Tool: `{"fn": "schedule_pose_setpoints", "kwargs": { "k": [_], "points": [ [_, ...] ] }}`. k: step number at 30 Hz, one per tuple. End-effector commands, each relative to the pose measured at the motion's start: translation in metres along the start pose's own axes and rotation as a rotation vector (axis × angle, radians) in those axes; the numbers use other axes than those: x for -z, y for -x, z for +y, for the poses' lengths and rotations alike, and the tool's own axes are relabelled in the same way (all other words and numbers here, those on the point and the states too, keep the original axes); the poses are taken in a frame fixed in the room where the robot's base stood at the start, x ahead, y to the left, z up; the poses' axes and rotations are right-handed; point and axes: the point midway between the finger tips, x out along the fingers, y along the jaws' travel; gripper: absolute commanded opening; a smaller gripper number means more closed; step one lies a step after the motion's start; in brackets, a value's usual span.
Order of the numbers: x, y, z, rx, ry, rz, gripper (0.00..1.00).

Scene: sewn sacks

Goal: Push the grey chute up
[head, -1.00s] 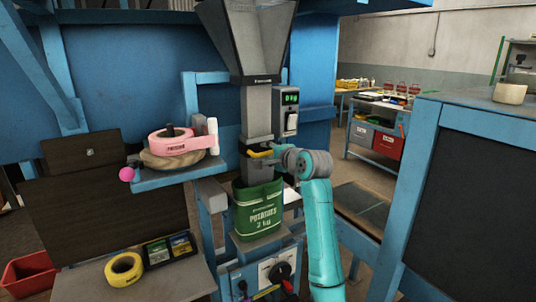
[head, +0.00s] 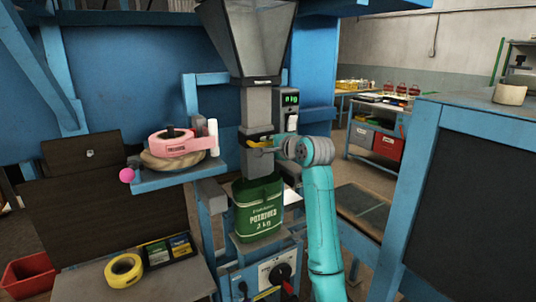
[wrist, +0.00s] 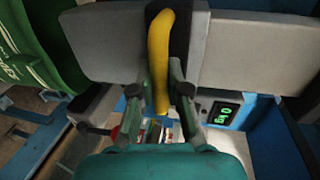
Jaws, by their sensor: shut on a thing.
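The grey chute (head: 259,163) hangs below the grey hopper (head: 248,40), with a dark collar and a yellow handle (head: 262,141) on its front. In the wrist view the yellow handle (wrist: 160,55) stands out from the dark mount on the grey chute (wrist: 100,45). My gripper (head: 276,144) is shut on the handle from the right; the wrist view shows my gripper (wrist: 160,92) with one finger on each side of it. The green potato sack (head: 258,208) stands upright under the chute. The chute's lower end is at or just above the sack's top.
A box with a green display (head: 291,100) hangs right of the chute. A blue shelf with a pink tape roll (head: 170,141) is to the left. A blue-framed dark panel (head: 470,190) stands at right.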

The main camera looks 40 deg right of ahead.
Motion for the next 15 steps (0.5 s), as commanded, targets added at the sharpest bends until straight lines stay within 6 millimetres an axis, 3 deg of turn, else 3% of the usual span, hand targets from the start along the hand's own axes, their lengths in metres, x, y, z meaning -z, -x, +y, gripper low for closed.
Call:
{"fn": "schedule_pose_setpoints", "kwargs": {
  "k": [1,6,15],
  "points": [
    [0.000,0.004,-0.018,0.010,0.004,0.001,0.00],
    [0.000,0.013,-0.060,0.010,0.004,0.002,0.00],
    [0.000,0.025,-0.113,0.008,0.003,0.002,0.00]
  ]
}}
